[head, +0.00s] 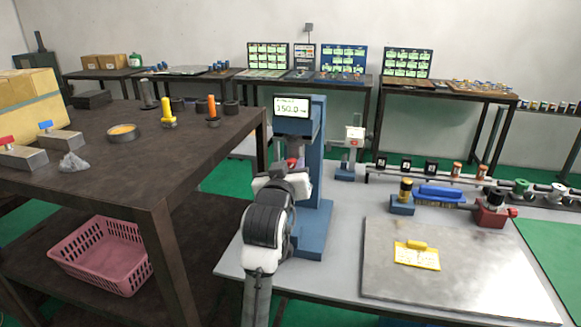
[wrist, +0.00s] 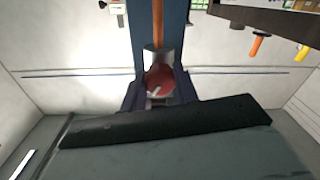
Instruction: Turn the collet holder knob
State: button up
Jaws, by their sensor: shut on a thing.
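A blue upright machine (head: 315,150) with a lit display (head: 292,107) reading about 150.0 stands on the grey table. A red knob (head: 292,163) shows at the machine, partly hidden by my arm. In the wrist view the red round knob (wrist: 160,80) carries a pale mark on its face, below a grey cylinder (wrist: 157,57) and a copper-coloured rod (wrist: 158,22). My gripper (wrist: 160,92) is shut on the red knob, with dark fingers at both sides of it. In the head view my gripper (head: 286,172) is at the machine's front; its fingertips are mostly hidden.
A dark table (head: 150,190) with several small parts stands to the left, with a pink basket (head: 103,255) on its lower shelf. To the right, a metal plate (head: 460,285) holds a yellow tag (head: 417,258). A blue fixture (head: 440,195) with a red block lies behind the plate.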

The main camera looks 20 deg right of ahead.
jog(key=o, duration=1)
jog(key=b+v, duration=0.6)
jog(key=v, duration=0.8)
jog(key=shift+d+r, duration=0.1)
